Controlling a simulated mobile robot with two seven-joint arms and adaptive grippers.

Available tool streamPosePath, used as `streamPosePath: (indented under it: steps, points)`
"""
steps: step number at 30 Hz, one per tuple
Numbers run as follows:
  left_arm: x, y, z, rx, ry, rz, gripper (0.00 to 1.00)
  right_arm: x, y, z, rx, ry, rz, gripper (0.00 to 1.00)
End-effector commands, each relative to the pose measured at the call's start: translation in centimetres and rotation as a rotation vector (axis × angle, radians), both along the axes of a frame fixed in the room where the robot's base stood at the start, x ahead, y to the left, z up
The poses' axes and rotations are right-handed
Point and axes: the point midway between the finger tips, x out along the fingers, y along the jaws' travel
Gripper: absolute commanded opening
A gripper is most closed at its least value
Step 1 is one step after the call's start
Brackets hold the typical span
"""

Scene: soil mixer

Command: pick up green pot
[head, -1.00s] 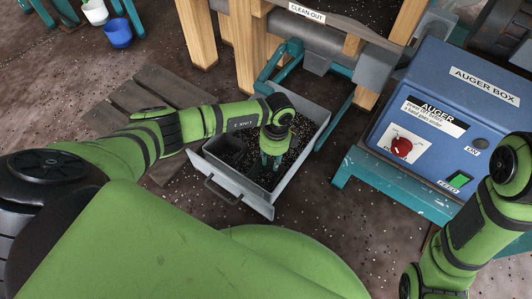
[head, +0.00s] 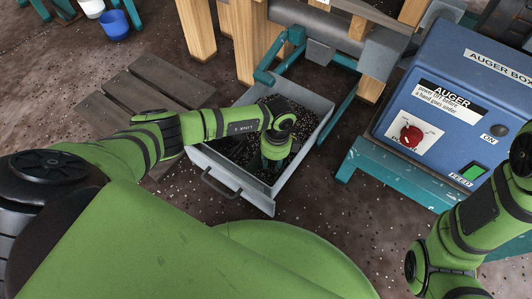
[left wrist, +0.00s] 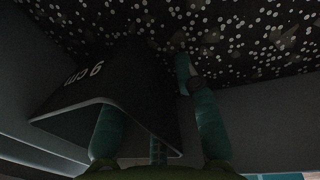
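A dark square pot marked "9 cm" (left wrist: 75,88) is tipped on its side in the left wrist view, its open end towards my gripper. In the head view the pot (head: 236,150) is a dark shape in the grey drawer (head: 232,183), partly hidden by my left forearm. My left gripper (head: 271,166) points down into the drawer. In the left wrist view its teal fingers (left wrist: 158,120) stand apart. One finger is at the pot's mouth and the other is outside its side wall. I cannot tell whether they touch it. My right gripper is out of view.
Dark soil with pale specks (left wrist: 255,35) lies in the drawer. Wooden posts and teal bars stand behind it. The blue auger box (head: 440,110) on a teal stand is to the right. A wooden pallet (head: 130,98) lies left. A blue pot (head: 115,25) stands far left.

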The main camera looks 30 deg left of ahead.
Motion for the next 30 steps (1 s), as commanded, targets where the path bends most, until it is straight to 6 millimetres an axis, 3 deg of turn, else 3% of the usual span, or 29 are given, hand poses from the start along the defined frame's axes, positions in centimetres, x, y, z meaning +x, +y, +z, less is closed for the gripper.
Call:
streamPosePath:
  steps: [8,10,11,26,30]
  points:
    - [0.0,0.0,-0.3,-0.001,0.0,-0.001,0.3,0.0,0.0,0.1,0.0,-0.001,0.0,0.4]
    - [0.0,0.0,-0.3,0.0,0.0,-0.001,0.03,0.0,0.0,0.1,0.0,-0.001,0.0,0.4]
    - [0.0,0.0,-0.3,-0.001,0.0,-0.001,0.0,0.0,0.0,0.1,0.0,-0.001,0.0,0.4]
    - [0.0,0.0,-0.1,0.0,-0.001,0.0,0.0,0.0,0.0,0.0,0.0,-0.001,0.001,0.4]
    - [0.1,0.0,1.4,0.0,-0.001,0.001,0.0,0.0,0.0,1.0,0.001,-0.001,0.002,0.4]
